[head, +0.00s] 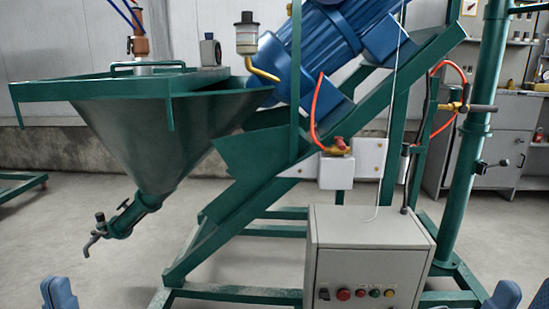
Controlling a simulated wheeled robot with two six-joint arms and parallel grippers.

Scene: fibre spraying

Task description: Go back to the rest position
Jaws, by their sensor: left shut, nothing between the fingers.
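My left gripper (60,293) shows as blue fingertips at the bottom left edge of the head view. It is shut and empty, in front of the machine and apart from it. Blue parts of my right gripper (520,296) show at the bottom right edge, largely cut off by the frame. How far its fingers are apart is not clear. The green spraying machine (250,160) stands ahead, with a cone hopper (150,135) on the left and a blue motor (310,55) on its sloping frame.
A grey control box (365,250) with coloured buttons stands low at centre right. A bent tap (100,230) hangs below the hopper. A green post (480,130) with a brass valve (460,106) rises at right. Grey cabinets (500,150) stand behind. Floor at lower left is clear.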

